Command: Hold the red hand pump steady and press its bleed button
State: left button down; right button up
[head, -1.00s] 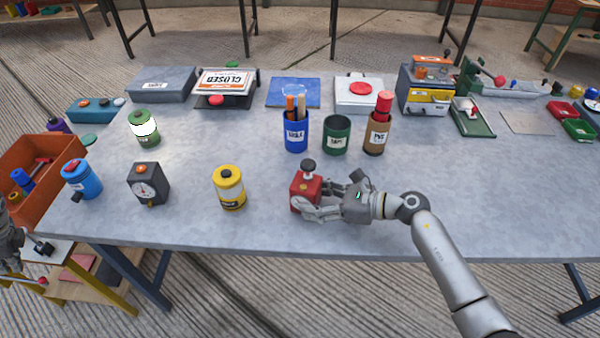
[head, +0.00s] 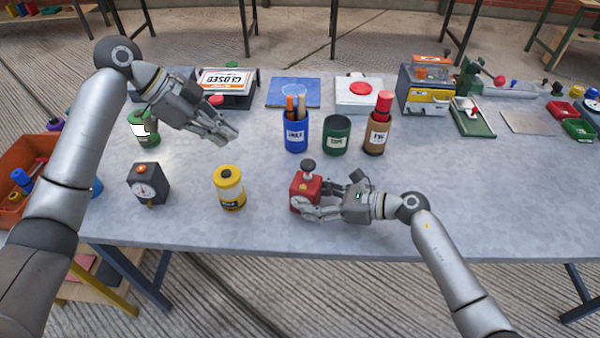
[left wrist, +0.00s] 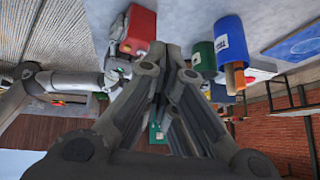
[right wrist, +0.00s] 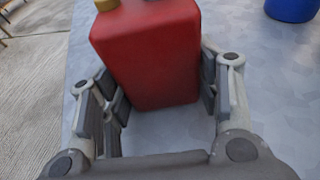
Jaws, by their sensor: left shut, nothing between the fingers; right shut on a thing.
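The red hand pump (head: 304,190) stands upright near the table's front edge, with a dark round knob (head: 309,164) on top. My right gripper (head: 310,208) is shut on its body from the right. I cannot tell which top part is the bleed button. My left gripper (head: 232,138) is shut and empty, above the table, left of and behind the pump. The left wrist view shows the pump (left wrist: 140,26) beyond its fingers.
A yellow canister (head: 229,188) and a black gauge box (head: 148,184) stand left of the pump. Blue (head: 296,132), green (head: 336,135) and brown (head: 376,135) cups stand behind it. The table between the yellow canister and the pump is clear.

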jog(key=shift+f, duration=0.1)
pick_arm(q)
jog(key=s+d+r+g+h, duration=0.1)
jog(key=s+d+r, duration=0.1)
jog(key=d, duration=0.7)
jog(key=shift+s+r+m+g+h, duration=0.3)
jog(key=shift+s+r+m+h, duration=0.1)
jog(key=shift+s, duration=0.05)
send_over(300, 186)
notch_tip(300, 186, down, 7)
jog(key=shift+a, duration=0.1)
notch_tip(300, 186, down, 3)
jog(key=shift+f, duration=0.6)
